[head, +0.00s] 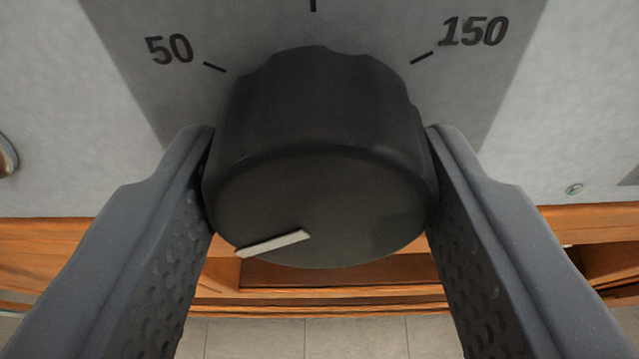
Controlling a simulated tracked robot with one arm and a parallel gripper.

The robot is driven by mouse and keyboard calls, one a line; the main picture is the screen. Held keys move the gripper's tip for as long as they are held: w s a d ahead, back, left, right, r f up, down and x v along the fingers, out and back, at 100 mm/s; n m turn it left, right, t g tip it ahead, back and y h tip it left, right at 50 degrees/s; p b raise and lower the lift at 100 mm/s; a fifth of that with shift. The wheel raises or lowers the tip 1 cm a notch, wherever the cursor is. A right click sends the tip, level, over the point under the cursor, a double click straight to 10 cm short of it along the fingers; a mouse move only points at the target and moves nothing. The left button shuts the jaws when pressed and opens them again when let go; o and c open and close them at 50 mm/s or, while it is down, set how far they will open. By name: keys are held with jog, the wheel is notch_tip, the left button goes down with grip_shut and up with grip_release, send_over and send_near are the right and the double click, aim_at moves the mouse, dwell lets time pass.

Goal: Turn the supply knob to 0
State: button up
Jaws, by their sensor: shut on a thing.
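The supply knob (320,205) is a large black knob with a scalloped rim, in the middle of the head view. A white pointer line (273,243) on its face points to the lower left. The grey panel (320,35) behind it carries the marks 50 (169,49) at upper left and 150 (474,31) at upper right, with a tick at the top. No 0 mark shows. My gripper (318,185) is shut on the knob, with one finger against its left side and one against its right side.
A lighter panel surface spreads on both sides, with a small screw (574,189) at the right and a partly cut-off metal piece (7,157) at the left edge. A wooden bench (335,273) and a tiled floor (350,338) lie below.

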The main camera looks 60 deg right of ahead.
jog(key=shift+a+f, duration=0.1)
jog(key=shift+f, duration=0.1)
jog(key=o, duration=1)
jog(key=shift+r, duration=0.1)
jog(key=shift+s+a+r, duration=0.15)
jog(key=shift+a+r, duration=0.2)
jog(key=shift+a, duration=0.25)
jog(key=b+v, duration=0.3)
jog(key=v, duration=0.9)
jog(key=shift+s, duration=0.15)
jog(key=shift+a, duration=0.1)
